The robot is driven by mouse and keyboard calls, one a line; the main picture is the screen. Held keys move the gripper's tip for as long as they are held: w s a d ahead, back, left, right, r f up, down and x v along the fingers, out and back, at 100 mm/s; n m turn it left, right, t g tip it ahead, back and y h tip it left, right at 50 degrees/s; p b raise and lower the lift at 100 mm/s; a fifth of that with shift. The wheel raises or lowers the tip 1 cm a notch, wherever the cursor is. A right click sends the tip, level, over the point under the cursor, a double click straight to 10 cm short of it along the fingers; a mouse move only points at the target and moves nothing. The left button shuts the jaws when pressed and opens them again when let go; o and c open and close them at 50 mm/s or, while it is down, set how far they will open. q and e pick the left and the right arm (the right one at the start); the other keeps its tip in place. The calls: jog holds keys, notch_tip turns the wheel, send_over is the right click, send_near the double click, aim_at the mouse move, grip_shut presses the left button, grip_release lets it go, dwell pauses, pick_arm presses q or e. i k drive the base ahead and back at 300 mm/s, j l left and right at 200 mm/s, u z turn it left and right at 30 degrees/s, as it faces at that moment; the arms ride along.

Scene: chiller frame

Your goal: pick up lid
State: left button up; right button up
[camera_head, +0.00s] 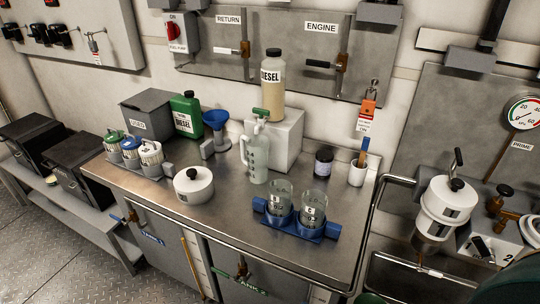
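A round white lid-like piece (193,188) with a black knob on top sits on the metal worktop, left of the middle. Its underside is hidden, so I cannot tell whether it is a loose lid or a lidded pot. A white cylindrical housing (446,205) at the right also has a white top with a black knob. Neither of my grippers is in view, and nothing is touching the white piece on the worktop.
A diesel bottle (271,88) stands on a white block. Bare worktop lies in front.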

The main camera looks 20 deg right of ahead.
aim_at(194, 186)
jog(key=z, duration=0.5)
jog(key=l+z, duration=0.1)
jog(key=z, duration=0.9)
jog(key=i+z, duration=0.1)
jog(key=z, duration=0.85)
jog(key=k+l+u, duration=0.15)
jog(key=u, duration=2.35)
jog(key=j+z, duration=0.1)
jog(key=z, duration=0.35)
jog(key=i+j+z, duration=0.1)
jog(key=z, duration=0.35)
jog(key=j+z, duration=0.25)
jog(key=z, duration=0.2)
jog(key=j+z, duration=0.3)
jog(key=j, duration=0.2)
jog(key=k+j+z, duration=0.1)
jog(key=j+z, duration=0.2)
jog(key=j, duration=0.25)
